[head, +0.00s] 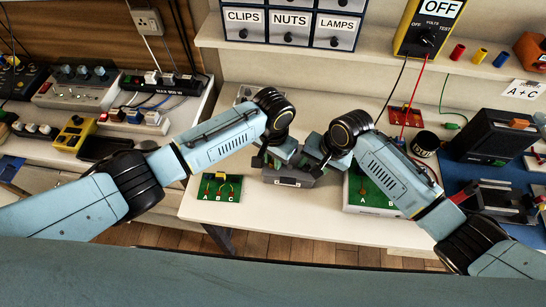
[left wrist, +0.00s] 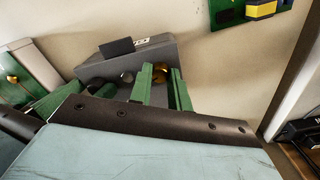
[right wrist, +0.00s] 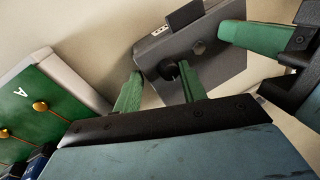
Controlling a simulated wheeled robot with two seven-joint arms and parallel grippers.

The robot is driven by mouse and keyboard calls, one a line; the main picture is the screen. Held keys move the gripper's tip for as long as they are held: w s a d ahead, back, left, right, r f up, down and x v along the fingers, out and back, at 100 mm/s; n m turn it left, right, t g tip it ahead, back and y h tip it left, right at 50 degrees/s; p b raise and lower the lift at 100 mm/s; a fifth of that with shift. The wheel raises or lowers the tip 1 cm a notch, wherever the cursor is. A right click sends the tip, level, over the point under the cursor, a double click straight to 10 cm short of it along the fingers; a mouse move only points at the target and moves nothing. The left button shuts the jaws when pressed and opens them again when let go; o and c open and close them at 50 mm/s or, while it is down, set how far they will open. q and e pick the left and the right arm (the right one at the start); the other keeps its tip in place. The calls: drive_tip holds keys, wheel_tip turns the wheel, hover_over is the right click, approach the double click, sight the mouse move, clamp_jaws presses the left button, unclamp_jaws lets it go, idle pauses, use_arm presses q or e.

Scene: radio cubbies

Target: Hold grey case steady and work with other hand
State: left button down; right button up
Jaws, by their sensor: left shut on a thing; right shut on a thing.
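The grey case (head: 290,179) is at the front edge of the white bench, between my two grippers. In the left wrist view the case (left wrist: 150,55) has a dark block on top, a black knob and a brass round part (left wrist: 160,75). My left gripper (left wrist: 164,82) has its green fingers on either side of the brass part and appears closed on it. My right gripper (right wrist: 160,82) is closed at the other end of the case (right wrist: 215,65), one finger at its edge and one beside the black knob (right wrist: 168,71). The finger contacts are partly hidden.
A green board (head: 219,188) marked A, B, C lies left of the case. Another green board (head: 370,190) in a light frame lies close on its right. Drawers (head: 290,25) stand behind.

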use_arm(q)
drive_tip(key=m, duration=0.4)
drive_tip(key=shift+m, duration=0.4)
use_arm(e)
drive_tip(key=shift+s+d+f, duration=0.1)
drive_tip(key=shift+s+f, duration=0.05)
drive_tip(key=shift+f, duration=0.05)
use_arm(q)
drive_tip(key=m, duration=1.3)
drive_tip(key=shift+m, duration=0.3)
drive_tip(key=c, duration=1.3)
unclamp_jaws()
wheel_tip(320, 180, up, 12)
